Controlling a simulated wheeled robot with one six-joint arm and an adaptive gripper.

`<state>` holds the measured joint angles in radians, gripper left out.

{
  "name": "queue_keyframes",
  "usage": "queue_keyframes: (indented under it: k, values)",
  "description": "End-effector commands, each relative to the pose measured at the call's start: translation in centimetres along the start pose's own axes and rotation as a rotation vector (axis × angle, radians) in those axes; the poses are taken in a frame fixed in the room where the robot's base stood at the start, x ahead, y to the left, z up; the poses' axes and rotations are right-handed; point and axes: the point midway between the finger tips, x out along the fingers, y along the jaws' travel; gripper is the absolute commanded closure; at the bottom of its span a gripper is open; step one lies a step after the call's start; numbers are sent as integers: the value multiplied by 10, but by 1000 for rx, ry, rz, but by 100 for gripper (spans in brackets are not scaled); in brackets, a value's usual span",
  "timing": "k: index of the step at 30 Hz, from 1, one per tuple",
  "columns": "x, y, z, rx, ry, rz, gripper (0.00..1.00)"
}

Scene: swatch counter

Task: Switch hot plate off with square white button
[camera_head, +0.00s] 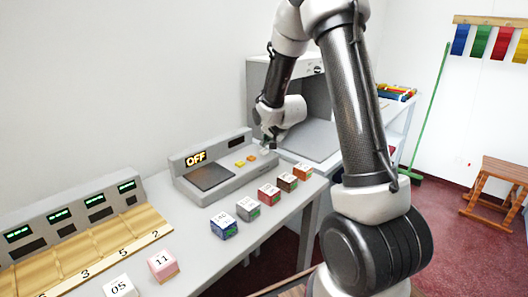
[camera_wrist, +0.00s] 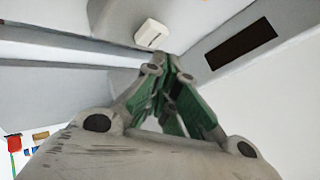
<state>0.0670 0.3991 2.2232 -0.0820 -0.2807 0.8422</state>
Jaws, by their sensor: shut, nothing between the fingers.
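The hot plate unit (camera_head: 225,187) stands on the counter in the head view. Its lit display (camera_head: 196,158) reads OFF, and a dark square plate (camera_head: 212,177) lies in front of it. Two yellow buttons (camera_head: 245,161) sit right of the plate. My gripper (camera_head: 269,144) is at the unit's right end, fingers shut and empty. In the wrist view the square white button (camera_wrist: 152,34) is on a grey surface just beyond and left of my fingertips (camera_wrist: 172,72). I cannot tell whether they touch it. In the head view I cannot make the button out.
Several numbered blocks (camera_head: 223,225) line the counter's front edge. A grey panel with green displays (camera_head: 97,200) and wooden lanes stands at the left. A grey open-fronted box (camera_head: 313,140) stands behind my gripper. A wooden stool (camera_head: 497,185) is on the floor.

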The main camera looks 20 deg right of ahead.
Motion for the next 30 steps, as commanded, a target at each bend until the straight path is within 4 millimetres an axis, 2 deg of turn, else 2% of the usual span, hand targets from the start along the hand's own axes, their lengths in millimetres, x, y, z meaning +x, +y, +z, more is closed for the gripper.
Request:
queue_keyframes:
  k: [16, 30]
  values:
    - [-33, -24, -24, 0, 1, -1, 100]
    - [-35, -25, -25, 0, 1, -1, 100]
